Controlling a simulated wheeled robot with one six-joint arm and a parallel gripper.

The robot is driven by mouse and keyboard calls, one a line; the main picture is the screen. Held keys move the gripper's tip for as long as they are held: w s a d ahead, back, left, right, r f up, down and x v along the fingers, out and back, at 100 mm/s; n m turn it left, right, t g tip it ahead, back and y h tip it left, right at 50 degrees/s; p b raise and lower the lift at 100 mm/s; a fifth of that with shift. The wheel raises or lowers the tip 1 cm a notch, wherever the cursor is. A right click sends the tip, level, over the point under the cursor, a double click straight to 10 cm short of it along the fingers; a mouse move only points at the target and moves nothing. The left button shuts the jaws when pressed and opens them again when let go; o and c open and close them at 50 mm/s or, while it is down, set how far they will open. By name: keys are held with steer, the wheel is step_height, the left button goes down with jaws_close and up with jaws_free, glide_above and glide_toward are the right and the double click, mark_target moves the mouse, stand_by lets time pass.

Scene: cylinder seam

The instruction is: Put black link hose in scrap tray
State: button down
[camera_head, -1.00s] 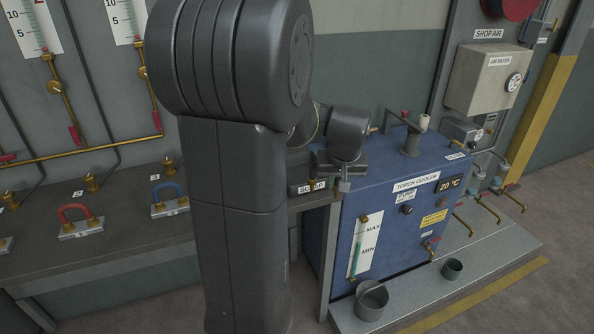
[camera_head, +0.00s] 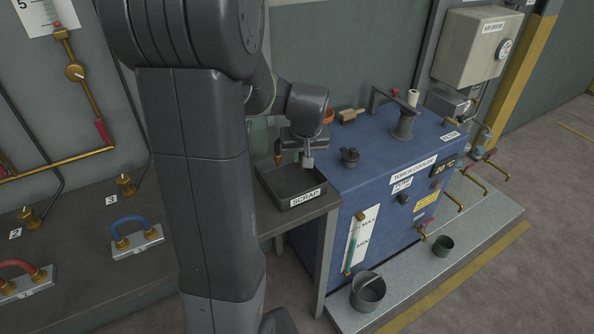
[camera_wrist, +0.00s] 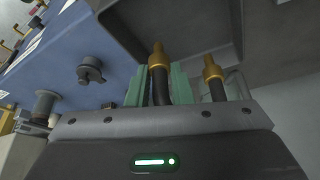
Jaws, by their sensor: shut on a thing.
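The scrap tray (camera_head: 285,184) is a dark open box with a SCRAP label, on the bench end beside the blue cooler. My gripper (camera_head: 293,157) is over the tray, its far side partly hidden by my arm. In the wrist view my gripper (camera_wrist: 163,88) has green fingers shut on the black link hose (camera_wrist: 162,92). Two brass ends of the hose show there, one between the fingers and one to the right. The tray (camera_wrist: 195,30) fills the upper middle of that view. In the head view a brass end hangs above the tray; the rest of the hose is hidden.
A blue link hose (camera_head: 130,229) and a red one (camera_head: 22,268) sit on the bench at left.

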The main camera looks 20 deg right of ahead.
mark_target(302, 170)
steer(key=shift+f, duration=2.75)
steer(key=shift+f, duration=0.2)
steer(key=c, duration=1.3)
jaws_free()
steer(key=shift+r, duration=0.1)
steer(key=shift+r, duration=0.35)
steer(key=v, duration=1.1)
steer(key=shift+s+a+r, duration=0.1)
steer(key=shift+s+r, duration=0.05)
steer(key=shift+r, duration=0.1)
